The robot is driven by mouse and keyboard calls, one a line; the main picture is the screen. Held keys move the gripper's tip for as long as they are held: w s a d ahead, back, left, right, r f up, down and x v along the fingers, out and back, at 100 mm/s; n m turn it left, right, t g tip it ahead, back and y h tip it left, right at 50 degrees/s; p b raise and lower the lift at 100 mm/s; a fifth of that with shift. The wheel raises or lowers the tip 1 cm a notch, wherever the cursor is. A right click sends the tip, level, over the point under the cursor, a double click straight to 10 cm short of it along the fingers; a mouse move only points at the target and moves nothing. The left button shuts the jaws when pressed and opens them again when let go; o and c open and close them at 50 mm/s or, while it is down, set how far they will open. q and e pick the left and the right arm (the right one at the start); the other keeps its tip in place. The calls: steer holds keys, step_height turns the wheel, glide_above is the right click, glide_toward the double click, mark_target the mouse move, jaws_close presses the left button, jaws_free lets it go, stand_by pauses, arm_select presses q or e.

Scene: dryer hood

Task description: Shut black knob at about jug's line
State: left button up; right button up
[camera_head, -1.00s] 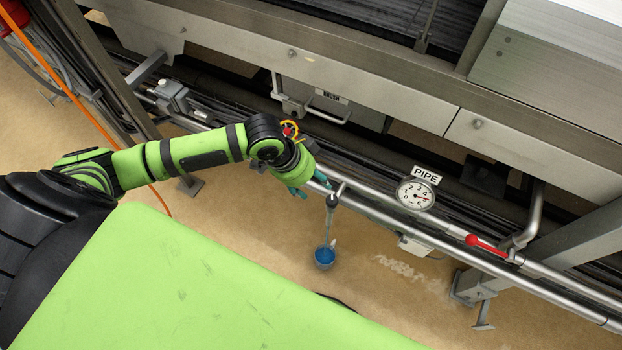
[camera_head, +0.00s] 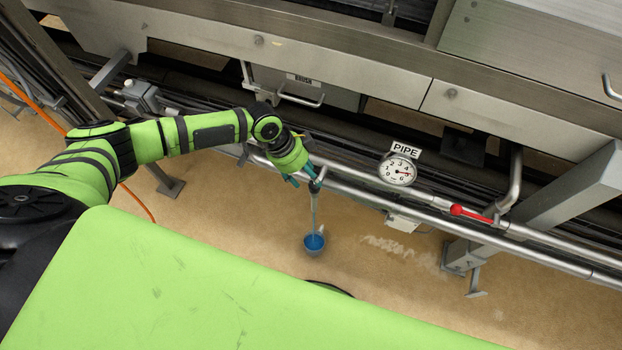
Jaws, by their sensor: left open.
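The black knob (camera_head: 314,187) sits on a short tap on the silver pipe, just below the gripper's fingers. A pale stream (camera_head: 314,212) that looks like water runs down from it to a small blue jug (camera_head: 314,243) on the floor. My left gripper (camera_head: 303,176) has teal fingers and is open at the knob, one finger to its left and one above it. I cannot tell whether the fingers touch the knob. My right gripper is not in view.
A round gauge (camera_head: 397,170) under a PIPE sign (camera_head: 405,151) and a red lever (camera_head: 470,213) are on the pipe to the right. The steel machine housing (camera_head: 350,68) is above. My green body covers the lower left.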

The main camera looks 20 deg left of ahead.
mark_target(312, 182)
arm_select(q)
steer(key=shift+x, duration=1.85)
steer(key=c, duration=1.1)
steer(key=m+b, duration=0.1)
steer(key=b, duration=0.1)
steer(key=m+g+b, duration=0.1)
steer(key=m+b, duration=0.1)
steer(key=b, duration=0.1)
steer(key=shift+w+f+m+b, duration=0.25)
steer(key=shift+f+m+b, duration=0.05)
steer(key=shift+f, duration=0.05)
steer(key=shift+r+m+g+b, duration=0.1)
steer(key=shift+m+g+b, duration=0.2)
steer(key=shift+m+b, duration=0.1)
steer(key=shift+r+m+g, duration=0.25)
steer(key=shift+m+g, duration=0.05)
steer(key=shift+m, duration=0.3)
steer(key=shift+r, duration=0.1)
